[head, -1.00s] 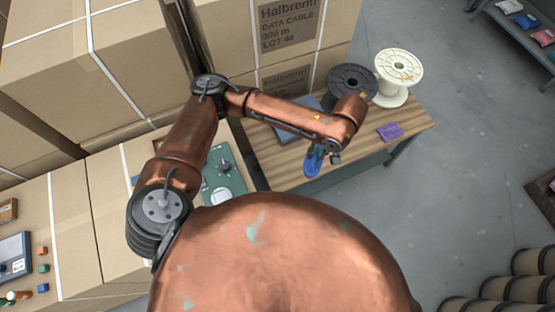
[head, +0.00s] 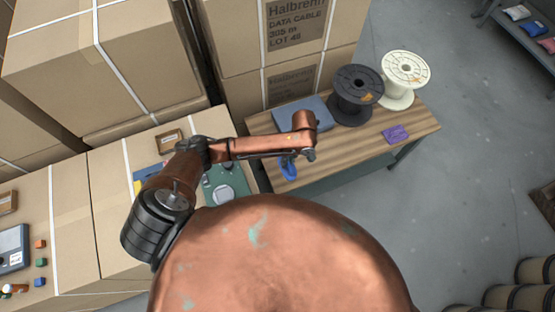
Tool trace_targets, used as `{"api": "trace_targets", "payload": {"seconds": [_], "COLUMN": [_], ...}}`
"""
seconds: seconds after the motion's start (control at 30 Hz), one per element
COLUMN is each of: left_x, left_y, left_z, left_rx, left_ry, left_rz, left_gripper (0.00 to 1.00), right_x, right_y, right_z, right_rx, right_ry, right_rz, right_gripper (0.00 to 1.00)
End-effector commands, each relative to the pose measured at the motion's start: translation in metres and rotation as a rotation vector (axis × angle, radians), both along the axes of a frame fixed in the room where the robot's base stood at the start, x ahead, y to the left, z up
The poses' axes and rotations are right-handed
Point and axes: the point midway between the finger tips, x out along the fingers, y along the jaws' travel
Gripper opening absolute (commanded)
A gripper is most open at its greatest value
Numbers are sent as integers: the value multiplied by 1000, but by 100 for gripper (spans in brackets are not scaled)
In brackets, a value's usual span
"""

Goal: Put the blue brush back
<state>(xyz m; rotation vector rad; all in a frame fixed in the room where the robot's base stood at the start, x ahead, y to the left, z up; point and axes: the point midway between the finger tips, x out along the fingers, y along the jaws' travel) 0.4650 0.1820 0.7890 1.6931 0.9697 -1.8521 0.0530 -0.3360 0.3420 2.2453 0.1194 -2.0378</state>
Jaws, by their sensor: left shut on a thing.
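The blue brush (head: 288,168) shows just below the end of my left arm, over the left part of the wooden table. My left gripper (head: 291,158) is shut on it. The arm link above hides most of the fingers and part of the brush. I cannot tell whether the brush touches the table (head: 350,150). My right gripper is not in view.
A grey-blue flat case (head: 318,112), a dark spool (head: 357,92), a white spool (head: 405,75) and a purple item (head: 395,134) are on the table. Boxes (head: 255,60) stand behind. A green board (head: 232,190) lies left, partly behind my arm.

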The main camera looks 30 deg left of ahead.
Motion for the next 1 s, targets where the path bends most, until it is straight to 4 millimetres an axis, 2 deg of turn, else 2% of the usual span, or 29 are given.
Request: {"api": "trace_targets", "payload": {"seconds": [0.1, 0.33, 0.67, 0.87, 1.0], "left_x": [16, 33, 42, 42, 43], "left_y": [26, 51, 65, 65, 65], "left_z": [-14, -53, -72, -101, -102], "left_rx": [3, 1, 1, -1, -1], "left_ry": [0, 1, 1, 1, 0], "left_rz": [3, 1, -1, -3, -2], "left_gripper": [0, 0, 0, 0, 0], "right_x": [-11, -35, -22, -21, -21], "right_y": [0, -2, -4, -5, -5], "right_z": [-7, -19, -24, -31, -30], "right_rx": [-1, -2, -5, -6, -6], "right_ry": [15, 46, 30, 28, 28], "right_rz": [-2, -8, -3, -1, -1], "right_gripper": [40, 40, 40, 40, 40]}}
